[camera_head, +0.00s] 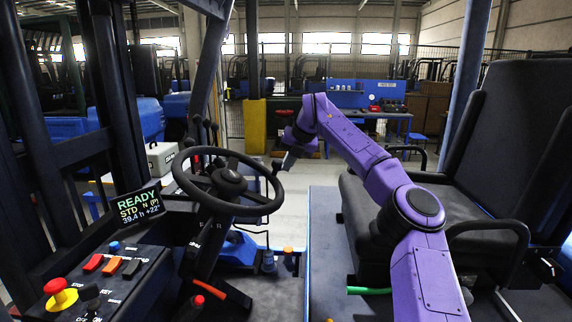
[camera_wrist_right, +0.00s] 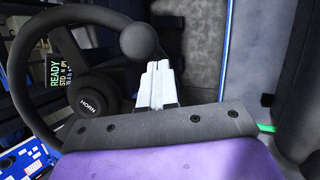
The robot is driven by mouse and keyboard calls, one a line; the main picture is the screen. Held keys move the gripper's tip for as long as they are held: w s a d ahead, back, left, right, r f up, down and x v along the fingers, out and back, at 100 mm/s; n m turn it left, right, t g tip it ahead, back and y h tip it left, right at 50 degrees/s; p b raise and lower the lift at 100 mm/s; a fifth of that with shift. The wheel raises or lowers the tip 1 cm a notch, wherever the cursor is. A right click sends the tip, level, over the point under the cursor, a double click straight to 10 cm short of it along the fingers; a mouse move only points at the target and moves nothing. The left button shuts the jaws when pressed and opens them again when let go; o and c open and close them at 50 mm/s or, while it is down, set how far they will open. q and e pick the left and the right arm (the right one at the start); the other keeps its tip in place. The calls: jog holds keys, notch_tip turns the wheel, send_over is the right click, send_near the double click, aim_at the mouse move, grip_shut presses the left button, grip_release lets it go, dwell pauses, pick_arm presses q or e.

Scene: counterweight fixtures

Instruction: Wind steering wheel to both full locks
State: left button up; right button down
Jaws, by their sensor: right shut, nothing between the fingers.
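The black steering wheel (camera_head: 232,208) stands tilted on its column at left of centre in the head view. Its rim also shows in the right wrist view (camera_wrist_right: 62,20), with the hub marked HORN. A round black spinner knob (camera_wrist_right: 138,41) sits on the rim there. My right gripper (camera_head: 287,161) is at the wheel's right edge, on the end of my purple arm. In the right wrist view its pale fingers (camera_wrist_right: 157,67) are together and empty, with their tips just short of the knob. I cannot tell whether they touch the rim. My left gripper is not in view.
A display reading READY (camera_head: 138,204) and a console with a red button (camera_head: 54,286) are left of the wheel. The black seat (camera_head: 432,205) is at right. Dark mast posts rise at left. Open floor lies beyond the wheel.

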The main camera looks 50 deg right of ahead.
notch_tip(320, 180, up, 7)
jog(key=s+d, duration=0.2)
jog(key=shift+s+p, duration=0.3)
dwell(0.4)
